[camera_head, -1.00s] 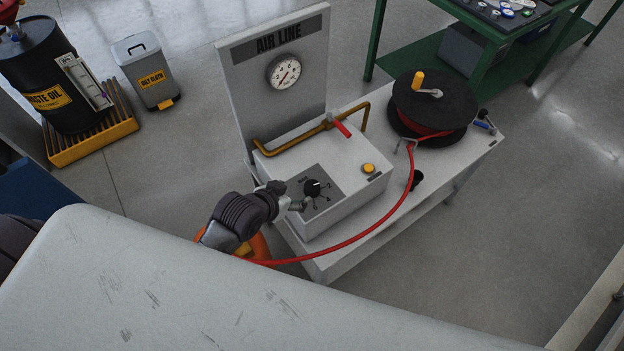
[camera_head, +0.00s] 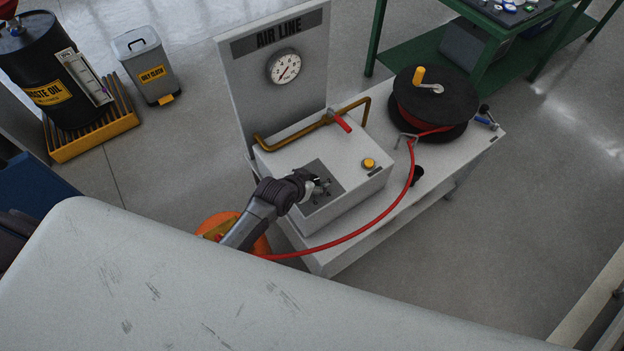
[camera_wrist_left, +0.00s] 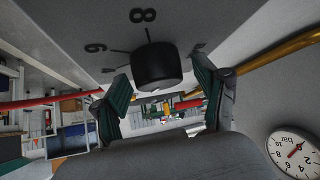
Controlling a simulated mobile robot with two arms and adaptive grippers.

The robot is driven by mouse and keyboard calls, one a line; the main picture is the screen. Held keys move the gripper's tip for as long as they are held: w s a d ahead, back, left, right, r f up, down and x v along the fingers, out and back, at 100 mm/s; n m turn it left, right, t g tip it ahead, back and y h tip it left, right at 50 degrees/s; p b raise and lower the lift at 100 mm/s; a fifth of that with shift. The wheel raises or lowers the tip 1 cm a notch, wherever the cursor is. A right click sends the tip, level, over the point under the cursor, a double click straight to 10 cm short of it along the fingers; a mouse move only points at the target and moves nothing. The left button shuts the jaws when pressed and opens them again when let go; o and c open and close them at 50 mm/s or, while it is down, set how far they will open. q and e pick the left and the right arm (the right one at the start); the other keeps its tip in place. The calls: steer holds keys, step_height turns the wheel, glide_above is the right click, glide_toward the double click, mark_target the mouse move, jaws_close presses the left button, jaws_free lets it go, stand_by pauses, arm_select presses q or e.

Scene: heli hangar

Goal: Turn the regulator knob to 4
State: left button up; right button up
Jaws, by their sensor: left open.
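The black regulator knob (camera_wrist_left: 158,67) stands on the grey dial plate (camera_head: 330,200) of the white box (camera_head: 345,199). In the left wrist view it sits between the two fingers of my left gripper (camera_wrist_left: 163,80), with a gap on its left side and little on its right. The numbers 8 and 6 show beside it. A mark on the right is partly hidden. In the head view my left gripper (camera_head: 320,187) covers most of the knob. The fingers are open. My right gripper is out of view.
A round gauge (camera_head: 284,68) is on the AIR LINE panel (camera_head: 250,80). A brass pipe (camera_head: 290,136) with a red lever (camera_head: 340,121) runs behind the box. A yellow button (camera_head: 369,163), a red hose (camera_head: 372,227) and a hose reel (camera_head: 432,98) are to the right.

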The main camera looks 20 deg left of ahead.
arm_select(q)
steer(key=c, duration=1.1)
steer(key=shift+c, duration=0.2)
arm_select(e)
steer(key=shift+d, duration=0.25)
arm_select(q)
steer(key=shift+m, duration=0.3)
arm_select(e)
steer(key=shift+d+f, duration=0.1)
arm_select(q)
steer(key=shift+a+f+m+g+h+b, duration=0.2)
steer(key=shift+m+g+h+b, duration=0.1)
steer(key=shift+m+h+b, duration=0.45)
steer(key=m+g+h+b, duration=0.1)
steer(key=m+h+b, duration=0.1)
steer(key=b, duration=0.4)
steer(key=m+g+h+b, duration=0.2)
steer(key=m+b, duration=0.3)
steer(key=shift+d+f+b, duration=0.1)
steer(key=shift+d+b, duration=0.05)
steer(key=shift+b, duration=0.2)
steer(key=shift+r+m+g+b, duration=0.2)
steer(key=shift+m+g+b, duration=0.25)
steer(key=shift+g+b, duration=0.25)
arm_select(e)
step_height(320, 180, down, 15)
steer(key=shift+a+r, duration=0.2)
